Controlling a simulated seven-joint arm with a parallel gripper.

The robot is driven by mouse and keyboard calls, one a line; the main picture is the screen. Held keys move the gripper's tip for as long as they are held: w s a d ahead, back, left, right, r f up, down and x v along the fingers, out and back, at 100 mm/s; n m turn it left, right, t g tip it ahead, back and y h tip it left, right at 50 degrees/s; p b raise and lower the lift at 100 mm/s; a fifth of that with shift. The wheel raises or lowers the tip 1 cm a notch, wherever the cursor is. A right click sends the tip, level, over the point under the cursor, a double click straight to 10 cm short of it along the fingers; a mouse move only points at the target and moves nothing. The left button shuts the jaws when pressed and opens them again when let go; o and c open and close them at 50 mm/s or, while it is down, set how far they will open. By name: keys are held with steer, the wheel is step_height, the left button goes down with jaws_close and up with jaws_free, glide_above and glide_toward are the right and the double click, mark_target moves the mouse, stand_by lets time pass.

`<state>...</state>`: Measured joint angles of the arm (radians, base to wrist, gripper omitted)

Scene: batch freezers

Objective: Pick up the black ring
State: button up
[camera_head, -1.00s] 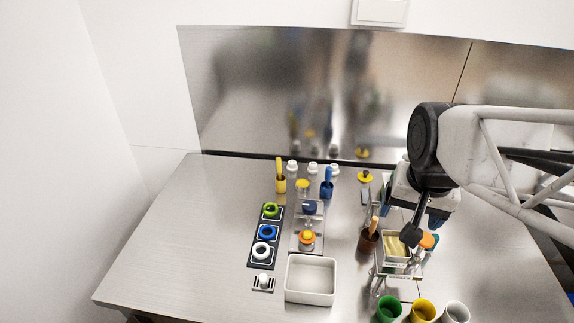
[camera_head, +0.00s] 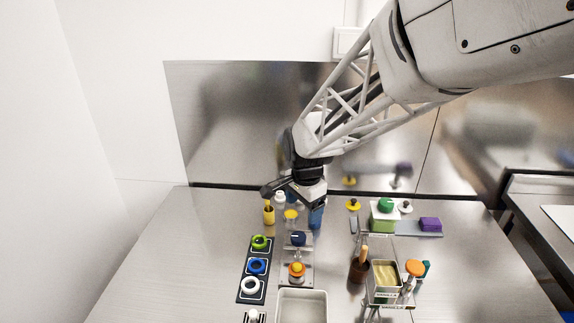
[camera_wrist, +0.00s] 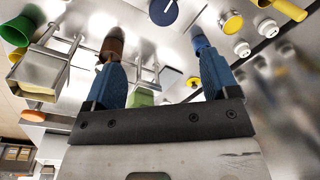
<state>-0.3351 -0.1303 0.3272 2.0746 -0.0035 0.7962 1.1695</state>
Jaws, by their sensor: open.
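I cannot make out a black ring in either view. A dark tray (camera_head: 241,297) on the left of the worktop holds a green ring (camera_head: 260,242), a blue ring (camera_head: 257,266) and a white ring (camera_head: 250,286) in a row. My gripper (camera_head: 304,197) is over the back of the worktop, right of and behind the tray, and hides part of what stands there. In the wrist view its two blue fingers (camera_wrist: 158,56) are spread apart with nothing held between them.
A dark blue knob (camera_head: 298,238) and an orange knob (camera_head: 297,269) stand right of the tray. A pale bin (camera_head: 302,307) is in front. A brown pot (camera_head: 358,270) and metal container (camera_head: 384,284) are further right.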

mark_target(257, 238)
steer(key=w+a+f+m, duration=0.2)
steer(key=w+a+f, duration=0.1)
steer(key=a+f, duration=0.3)
steer(key=w+a+f+m, duration=0.2)
steer(key=w+a+f, duration=0.1)
steer(key=a+f, duration=0.4)
steer(key=shift+w+a+g, duration=0.15)
steer(key=shift+a+g, duration=0.25)
steer(key=shift+a, duration=0.25)
steer(key=shift+f, duration=1.25)
steer(key=shift+w+f, duration=0.15)
steer(key=shift+f, duration=1.15)
steer(key=shift+w+f, duration=0.1)
steer(key=shift+f, duration=1.2)
steer(key=c, duration=1)
